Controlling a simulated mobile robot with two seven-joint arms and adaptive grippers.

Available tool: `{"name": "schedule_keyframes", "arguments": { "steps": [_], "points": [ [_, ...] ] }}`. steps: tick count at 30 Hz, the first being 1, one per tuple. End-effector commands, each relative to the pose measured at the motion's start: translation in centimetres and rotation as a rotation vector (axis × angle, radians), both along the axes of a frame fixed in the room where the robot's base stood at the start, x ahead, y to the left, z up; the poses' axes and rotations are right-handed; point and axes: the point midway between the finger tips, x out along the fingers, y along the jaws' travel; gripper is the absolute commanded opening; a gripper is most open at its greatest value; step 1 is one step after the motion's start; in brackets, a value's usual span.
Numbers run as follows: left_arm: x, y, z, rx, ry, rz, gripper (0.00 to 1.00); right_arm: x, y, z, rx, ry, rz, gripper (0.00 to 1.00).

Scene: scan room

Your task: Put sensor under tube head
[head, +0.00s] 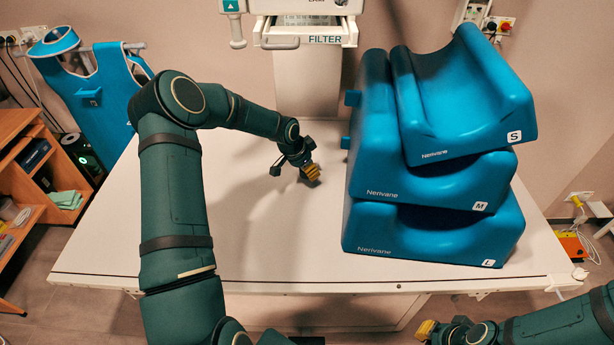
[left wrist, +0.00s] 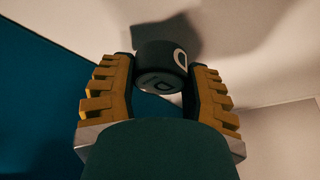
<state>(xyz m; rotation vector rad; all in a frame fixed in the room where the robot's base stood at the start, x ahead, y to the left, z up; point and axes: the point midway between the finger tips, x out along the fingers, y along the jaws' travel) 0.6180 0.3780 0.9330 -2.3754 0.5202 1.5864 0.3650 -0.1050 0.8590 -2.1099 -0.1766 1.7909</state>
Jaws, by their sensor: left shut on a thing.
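My left gripper (head: 312,172) is low over the white table, left of the blue cushions. In the left wrist view its yellow-padded fingers (left wrist: 161,70) are shut on a small dark round-ended object (left wrist: 156,80) with white markings, which I take to be the sensor. In the head view I cannot make this object out. A white unit with a drawer marked FILTER (head: 308,36) is at the top centre, beyond my left gripper; it looks like the tube head, cut off by the frame. My right gripper (head: 427,330) is at the bottom right, off the table; its opening is unclear.
Blue cushions marked S (head: 470,95), M (head: 400,185) and L (head: 400,235) are stacked on the right of the table (head: 110,250). A blue apron (head: 100,90) hangs at the back left. A wooden shelf (head: 20,140) stands left. The table's front middle is clear.

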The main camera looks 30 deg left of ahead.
Motion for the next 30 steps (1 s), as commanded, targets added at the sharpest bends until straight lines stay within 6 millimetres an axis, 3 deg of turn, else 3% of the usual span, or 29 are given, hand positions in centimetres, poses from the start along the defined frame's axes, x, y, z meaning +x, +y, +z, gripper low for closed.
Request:
{"name": "schedule_keyframes", "arguments": {
  "steps": [8,19,20,21,22,30],
  "points": [
    [0.0,0.0,-3.3,0.000,0.001,0.000,0.11,0.0,0.0,-0.1,0.000,0.000,0.000,0.00],
    [0.0,0.0,-3.8,0.001,-0.001,-0.001,0.11,0.0,0.0,-0.4,0.000,0.000,0.000,0.00],
    [0.0,0.0,-3.8,0.000,0.000,0.000,0.60,0.0,0.0,-0.4,0.000,0.000,0.000,0.00],
    [0.0,0.0,-3.7,0.000,0.000,0.000,0.74,0.0,0.0,-0.3,0.000,0.000,0.000,0.00],
    [0.0,0.0,-3.7,0.000,0.000,0.000,0.78,0.0,0.0,-0.3,0.000,0.000,0.000,0.00],
    [0.0,0.0,-3.7,0.000,0.000,0.000,0.78,0.0,0.0,-0.3,0.000,0.000,0.000,0.00]
  ]
}}
